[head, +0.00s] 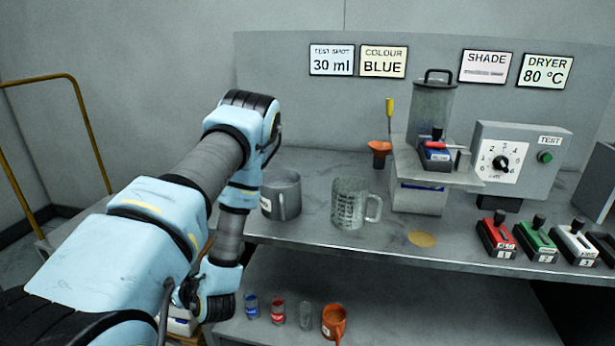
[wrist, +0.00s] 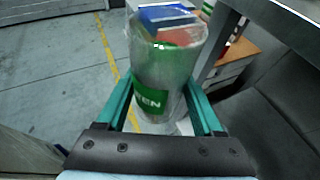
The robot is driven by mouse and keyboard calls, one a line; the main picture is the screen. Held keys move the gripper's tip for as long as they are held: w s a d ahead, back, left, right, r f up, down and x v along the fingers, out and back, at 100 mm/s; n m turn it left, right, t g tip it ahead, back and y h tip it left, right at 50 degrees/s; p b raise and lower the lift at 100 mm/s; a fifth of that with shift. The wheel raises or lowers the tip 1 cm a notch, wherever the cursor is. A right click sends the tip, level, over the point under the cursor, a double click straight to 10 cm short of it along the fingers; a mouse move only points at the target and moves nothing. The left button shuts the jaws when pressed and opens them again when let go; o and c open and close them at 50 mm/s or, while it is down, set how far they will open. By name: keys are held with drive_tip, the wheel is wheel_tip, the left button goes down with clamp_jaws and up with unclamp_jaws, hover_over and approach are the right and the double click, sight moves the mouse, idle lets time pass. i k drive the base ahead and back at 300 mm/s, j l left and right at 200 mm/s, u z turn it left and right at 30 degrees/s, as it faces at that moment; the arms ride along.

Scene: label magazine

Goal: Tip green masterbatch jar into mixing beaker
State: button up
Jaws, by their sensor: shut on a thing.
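In the wrist view my gripper (wrist: 158,88) is shut on a clear jar with a green label (wrist: 150,101), one finger on each side. Only part of the label's lettering shows. Blue and red-orange shapes show at the jar's far end; I cannot tell whether they are inside or behind it. In the head view my arm bends down at the left front of the bench, and the gripper and held jar are hidden there. The mixing beaker (head: 347,204), clear with markings and a handle, stands upright on the bench, right of my wrist and apart from it.
A grey metal jug (head: 281,196) stands left of the beaker. The dosing machine (head: 420,199) stands right. The bench edge overhangs the shelf.

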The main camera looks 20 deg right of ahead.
sight(350, 195)
drive_tip(key=k+l+u, duration=0.9)
drive_tip(key=k, duration=0.3)
drive_tip(key=k+l, duration=0.3)
drive_tip(key=i+l, duration=0.1)
drive_tip(key=i, duration=0.1)
